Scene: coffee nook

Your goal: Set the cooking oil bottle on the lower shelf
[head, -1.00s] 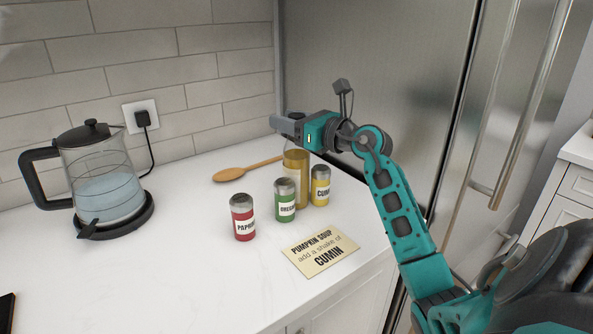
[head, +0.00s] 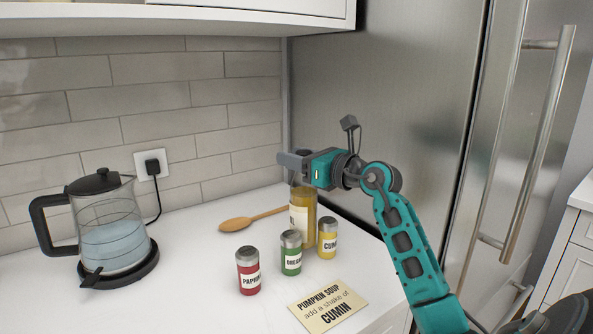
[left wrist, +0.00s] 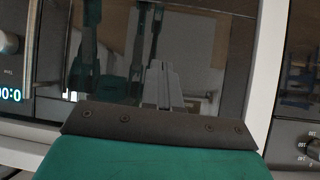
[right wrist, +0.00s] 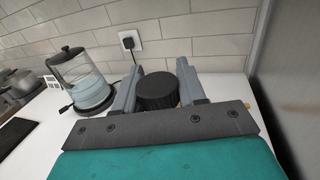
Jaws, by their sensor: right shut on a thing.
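The cooking oil bottle (head: 310,217) is tall, with golden oil and a pale label. It is upright on the counter's right side, behind the spice jars; its lower edge is partly hidden, so I cannot tell if it touches the counter. My right gripper (head: 290,164) is shut on the bottle at its top. In the right wrist view the black cap (right wrist: 157,91) sits between the two fingers. My left gripper (left wrist: 162,82) shows only in the left wrist view, fingers together and empty, before a dark glossy appliance front. No open shelf is in view; a white wall cabinet (head: 250,15) hangs above.
Paprika (head: 248,271), oregano (head: 291,253) and cumin (head: 327,238) jars stand just in front of the bottle. A wooden spoon (head: 240,224) lies left of it. A recipe card (head: 328,305), kettle (head: 110,230) and steel fridge (head: 410,110) are nearby.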

